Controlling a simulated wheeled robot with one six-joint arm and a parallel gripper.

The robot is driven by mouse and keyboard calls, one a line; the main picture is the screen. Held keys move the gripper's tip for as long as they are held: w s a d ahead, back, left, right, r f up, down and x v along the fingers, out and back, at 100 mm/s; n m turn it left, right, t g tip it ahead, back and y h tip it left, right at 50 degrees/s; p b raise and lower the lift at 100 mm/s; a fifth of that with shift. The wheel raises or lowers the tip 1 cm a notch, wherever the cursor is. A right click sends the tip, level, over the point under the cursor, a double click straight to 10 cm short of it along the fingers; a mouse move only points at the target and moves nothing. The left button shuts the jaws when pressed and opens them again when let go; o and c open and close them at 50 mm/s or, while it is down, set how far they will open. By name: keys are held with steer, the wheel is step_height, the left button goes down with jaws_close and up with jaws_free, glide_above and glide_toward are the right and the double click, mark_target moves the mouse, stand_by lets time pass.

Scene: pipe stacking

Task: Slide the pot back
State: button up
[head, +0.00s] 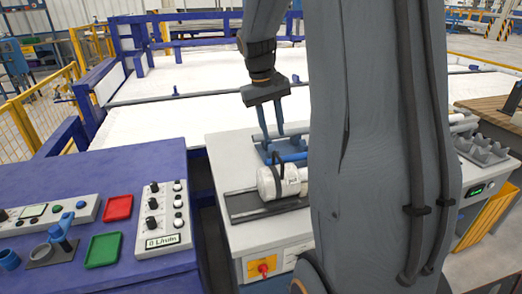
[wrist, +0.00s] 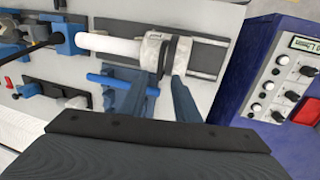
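The pot appears to be the white cylinder (head: 284,181) lying on its side on a dark slide plate (head: 246,206) on the grey bench. A dark hoop crosses its front. In the wrist view it shows as a white round body (wrist: 153,50) with a narrower white tube running left, on the dark plate (wrist: 208,58). My gripper (head: 274,158) is above the bench, just behind the pot in the head view. Its two blue fingers are apart, also in the wrist view (wrist: 158,88), with their tips close to the pot. Whether they touch it I cannot tell.
A blue fixture (head: 257,152) stands behind the pot, and a blue rod (wrist: 112,81) lies beside it. A purple console (head: 130,262) with knobs and red and green trays is at the left. A red knob (head: 263,268) is on the bench front. My arm hides the bench's middle.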

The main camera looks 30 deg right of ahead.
mark_target(277, 155)
steer(key=f, duration=0.2)
steer(key=d+f+p, duration=0.1)
steer(key=f, duration=0.2)
steer(key=f+p, duration=0.1)
steer(key=f, duration=0.1)
steer(key=shift+s+d+f, duration=0.15)
steer(key=shift+s+f, duration=0.15)
jaws_close()
